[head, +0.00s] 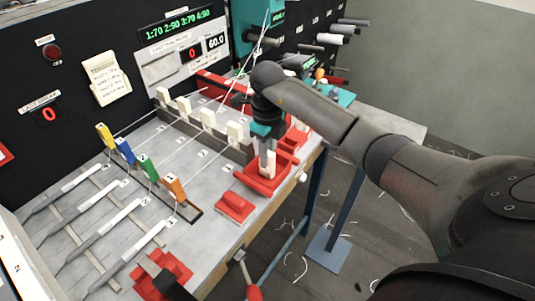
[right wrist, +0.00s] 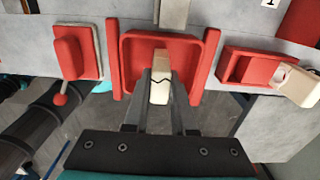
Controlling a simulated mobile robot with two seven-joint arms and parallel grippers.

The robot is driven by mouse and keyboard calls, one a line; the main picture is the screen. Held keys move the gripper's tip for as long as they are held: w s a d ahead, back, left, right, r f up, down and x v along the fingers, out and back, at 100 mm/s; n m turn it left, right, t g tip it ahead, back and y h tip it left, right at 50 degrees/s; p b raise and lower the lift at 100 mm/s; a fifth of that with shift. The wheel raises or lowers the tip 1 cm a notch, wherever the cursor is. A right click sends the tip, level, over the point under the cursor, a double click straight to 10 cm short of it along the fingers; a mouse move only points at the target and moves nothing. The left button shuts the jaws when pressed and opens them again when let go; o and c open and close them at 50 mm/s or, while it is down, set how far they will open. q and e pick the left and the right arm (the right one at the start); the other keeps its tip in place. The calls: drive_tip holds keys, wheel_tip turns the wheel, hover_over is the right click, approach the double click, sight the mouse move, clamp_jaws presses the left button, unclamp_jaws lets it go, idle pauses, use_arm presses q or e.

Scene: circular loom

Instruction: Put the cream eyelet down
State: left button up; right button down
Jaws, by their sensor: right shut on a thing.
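The cream eyelet (right wrist: 160,88) is between the two fingers of my right gripper (right wrist: 161,92) in the right wrist view. It has a dark zigzag line across it. Behind it is a red tray (right wrist: 131,48) with raised side walls. In the head view my right gripper (head: 266,150) points down over the red tray (head: 262,186) near the table's right edge, and the eyelet shows pale between its fingers. I cannot tell whether the eyelet touches the tray floor. My left gripper is not in view.
A red block (head: 235,205) sits left of the tray. Cream blocks (head: 208,119) stand in a row behind. Yellow (head: 105,135), blue (head: 125,151), green (head: 147,167) and orange (head: 174,188) clips stand to the left. Another cream piece (right wrist: 298,86) is at the right in the wrist view.

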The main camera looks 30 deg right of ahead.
drive_tip(key=c, duration=0.7)
unclamp_jaws()
drive_tip(key=shift+f, duration=0.1)
drive_tip(key=shift+c, duration=0.2)
wheel_tip(320, 180, up, 12)
drive_tip(key=shift+r, duration=0.2)
